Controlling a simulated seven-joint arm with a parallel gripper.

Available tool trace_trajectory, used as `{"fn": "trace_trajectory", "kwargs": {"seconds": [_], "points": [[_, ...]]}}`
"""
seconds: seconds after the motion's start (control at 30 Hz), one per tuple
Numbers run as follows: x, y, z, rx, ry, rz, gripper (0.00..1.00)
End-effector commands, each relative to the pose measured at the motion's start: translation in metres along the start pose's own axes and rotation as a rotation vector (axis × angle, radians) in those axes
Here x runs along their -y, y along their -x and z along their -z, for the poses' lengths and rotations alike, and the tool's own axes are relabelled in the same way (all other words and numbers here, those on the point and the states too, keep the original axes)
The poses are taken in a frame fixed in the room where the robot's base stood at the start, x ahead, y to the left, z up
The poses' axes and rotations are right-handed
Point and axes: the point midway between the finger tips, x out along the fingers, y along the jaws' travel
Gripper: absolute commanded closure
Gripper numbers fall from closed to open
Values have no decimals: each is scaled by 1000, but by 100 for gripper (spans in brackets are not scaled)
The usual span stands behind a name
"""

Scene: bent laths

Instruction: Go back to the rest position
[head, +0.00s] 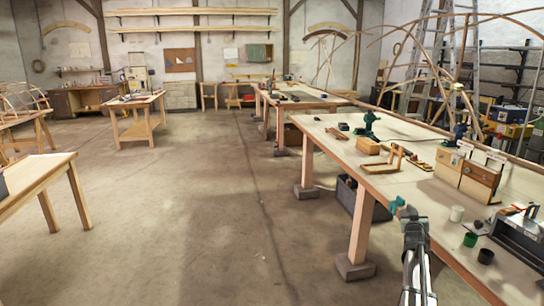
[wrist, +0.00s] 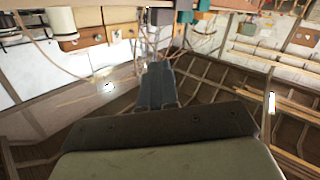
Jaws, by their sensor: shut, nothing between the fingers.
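My gripper (wrist: 157,80) is shut, its dark fingers together at the middle of the wrist view, with nothing between them. In the head view my arm rises from the bottom edge, right of centre, and its dark end (head: 414,230) is beside the front edge of the long workbench (head: 405,183). The fingertips are too small to make out there. A small teal object (head: 397,205) shows just left of the arm's end, at the bench edge.
Open floor (head: 200,220) lies to the left.

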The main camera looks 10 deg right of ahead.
Motion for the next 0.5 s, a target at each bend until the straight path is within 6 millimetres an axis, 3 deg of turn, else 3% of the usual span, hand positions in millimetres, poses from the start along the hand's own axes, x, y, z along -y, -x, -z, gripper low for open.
{"fn": "trace_trajectory", "kwargs": {"seconds": [0.03, 0.1, 0.27, 0.5], "points": [[24, 10, -25, 51, -4, 24, 100], [51, 21, -57, 121, -8, 53, 100], [111, 54, -129, 284, -9, 118, 100], [191, 125, -230, 533, 10, 215, 100]]}}
